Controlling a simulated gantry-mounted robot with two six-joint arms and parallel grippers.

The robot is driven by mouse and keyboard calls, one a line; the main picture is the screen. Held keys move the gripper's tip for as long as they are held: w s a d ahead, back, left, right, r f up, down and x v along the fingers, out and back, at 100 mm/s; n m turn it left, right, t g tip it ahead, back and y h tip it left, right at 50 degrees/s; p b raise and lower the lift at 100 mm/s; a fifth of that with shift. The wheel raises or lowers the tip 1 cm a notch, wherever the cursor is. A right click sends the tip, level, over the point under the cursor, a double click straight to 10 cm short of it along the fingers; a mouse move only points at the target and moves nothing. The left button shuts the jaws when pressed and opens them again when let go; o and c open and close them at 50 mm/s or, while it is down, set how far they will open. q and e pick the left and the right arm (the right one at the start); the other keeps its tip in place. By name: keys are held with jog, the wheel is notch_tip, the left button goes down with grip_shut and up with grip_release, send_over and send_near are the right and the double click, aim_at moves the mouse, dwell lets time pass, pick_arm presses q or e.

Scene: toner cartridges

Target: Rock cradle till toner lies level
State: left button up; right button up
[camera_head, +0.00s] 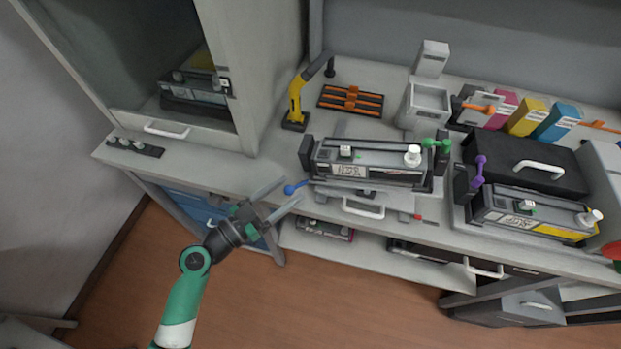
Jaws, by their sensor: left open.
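A grey and black toner cartridge (368,163) lies in a cradle with dark end posts (306,155) at the middle of the bench. A blue-knobbed lever (295,187) sticks out at its left end and a green knob (436,144) sits at its right. The toner level inside cannot be seen. A second cartridge (520,215) with a yellow strip lies in another cradle with a purple lever (479,170) to the right. My left gripper (277,197) is open and empty, in front of the bench edge, close to the blue knob and apart from it. My right gripper is not in view.
A cabinet (258,75) with another cartridge (195,93) inside stands at the left. A yellow tool (295,103), an orange rack (351,100) and coloured boxes (527,117) stand behind. A black case (527,165) is at the right. Drawers and a lower shelf jut out below the bench.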

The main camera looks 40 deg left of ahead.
pick_arm(q)
jog(key=shift+w+d, duration=0.1)
jog(key=shift+w, duration=0.75)
jog(key=shift+s, duration=0.1)
jog(key=shift+s, duration=0.1)
grip_shut()
dwell(0.6)
